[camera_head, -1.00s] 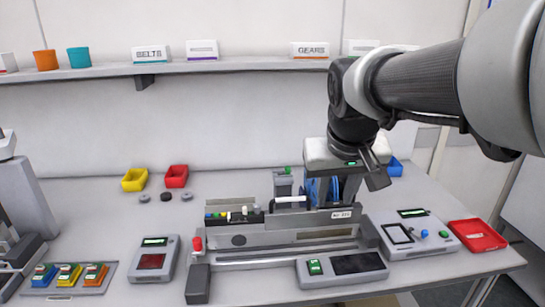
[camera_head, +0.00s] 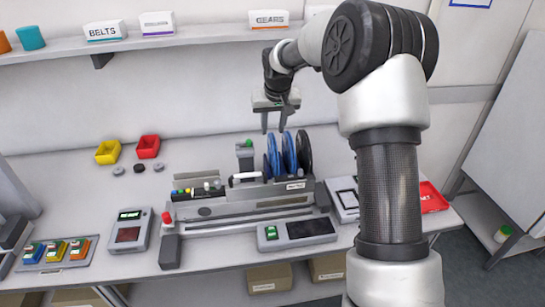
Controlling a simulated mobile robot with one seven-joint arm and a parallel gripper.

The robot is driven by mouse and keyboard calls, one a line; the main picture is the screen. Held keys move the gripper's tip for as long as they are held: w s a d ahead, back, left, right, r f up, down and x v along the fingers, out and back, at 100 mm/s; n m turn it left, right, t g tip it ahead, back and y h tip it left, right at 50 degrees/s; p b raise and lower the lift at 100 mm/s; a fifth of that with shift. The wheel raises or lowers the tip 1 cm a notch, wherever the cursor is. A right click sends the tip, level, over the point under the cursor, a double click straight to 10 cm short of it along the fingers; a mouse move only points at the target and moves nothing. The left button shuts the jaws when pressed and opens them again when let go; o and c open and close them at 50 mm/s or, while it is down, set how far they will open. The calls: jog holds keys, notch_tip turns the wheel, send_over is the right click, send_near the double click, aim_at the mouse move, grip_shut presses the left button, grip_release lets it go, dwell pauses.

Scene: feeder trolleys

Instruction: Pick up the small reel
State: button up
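Several reels with blue and black faces stand upright side by side at the back right of the grey feeder unit (camera_head: 280,204). The leftmost reel (camera_head: 272,158) looks smallest and sits lowest, so I take it as the small reel. A taller reel (camera_head: 289,152) and a black-faced reel (camera_head: 305,152) stand to its right. My gripper (camera_head: 275,131) points down above and apparently behind the reels, with its two fingers apart and nothing between them. The right fingertip overlaps the tops of the reels in the picture; whether it touches them I cannot tell.
Yellow (camera_head: 108,152) and red (camera_head: 148,147) bins sit at the back left. A shelf (camera_head: 70,52) runs above. My arm hides part of the right side. The rear left table is mostly clear.

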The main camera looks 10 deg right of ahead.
aim_at(273, 138)
jog(key=x, duration=0.6)
jog(key=p+x, duration=0.1)
jog(key=x, duration=0.2)
jog(key=shift+w+d+f, duration=0.1)
jog(key=shift+d+f, duration=0.1)
jog(key=shift+d, duration=0.05)
grip_shut()
